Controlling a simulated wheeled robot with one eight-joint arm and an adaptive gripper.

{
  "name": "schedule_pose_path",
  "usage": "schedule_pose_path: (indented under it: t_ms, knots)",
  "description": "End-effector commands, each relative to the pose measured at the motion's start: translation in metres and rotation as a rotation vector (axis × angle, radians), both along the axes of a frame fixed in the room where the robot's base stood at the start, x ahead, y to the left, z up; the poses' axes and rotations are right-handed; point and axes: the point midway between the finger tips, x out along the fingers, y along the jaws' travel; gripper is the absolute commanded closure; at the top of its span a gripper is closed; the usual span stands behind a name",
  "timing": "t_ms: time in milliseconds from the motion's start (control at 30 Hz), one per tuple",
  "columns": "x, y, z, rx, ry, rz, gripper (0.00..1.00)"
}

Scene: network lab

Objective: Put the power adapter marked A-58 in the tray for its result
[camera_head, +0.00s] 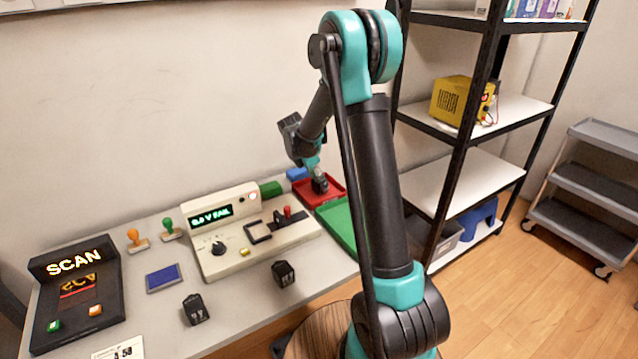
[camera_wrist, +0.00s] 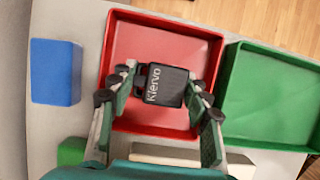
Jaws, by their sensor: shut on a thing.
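My gripper (camera_head: 317,172) is shut on a black power adapter (camera_head: 320,185). In the wrist view the adapter (camera_wrist: 166,86) shows the word "Kiervo" and sits between the two fingers of the gripper (camera_wrist: 160,92). It is over the red tray (camera_wrist: 200,45), within its rim; I cannot tell whether it touches the floor. The green tray (camera_wrist: 275,95) lies beside the red one. The tester (camera_head: 250,232) display (camera_head: 212,214) reads "0.0 V FAIL". A card marked A-58 (camera_head: 120,349) lies at the front left. No A-58 mark is readable on the held adapter.
Two other black adapters stand on the table, one at left (camera_head: 195,309) and one nearer the tester (camera_head: 284,273). A scanner (camera_head: 77,290), two stamps, a blue pad (camera_head: 163,278) and a blue block (camera_wrist: 55,70) are also there. Shelves (camera_head: 470,180) stand at right.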

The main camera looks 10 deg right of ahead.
Motion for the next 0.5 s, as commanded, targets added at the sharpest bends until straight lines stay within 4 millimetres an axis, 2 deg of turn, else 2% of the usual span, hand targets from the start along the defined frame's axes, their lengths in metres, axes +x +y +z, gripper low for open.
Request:
schedule_pose_path:
  t_ms: [100, 400, 433, 500]
  knots:
    - [-0.0002, -0.0001, -0.0087, 0.0, 0.0, 0.0, 0.86]
    - [-0.0002, -0.0001, -0.0108, 0.0, 0.0, 0.0, 0.86]
    - [-0.0002, -0.0001, -0.0113, 0.0, 0.0, 0.0, 0.51]
    - [-0.0002, 0.0, -0.0108, 0.0, 0.0, 0.0, 0.43]
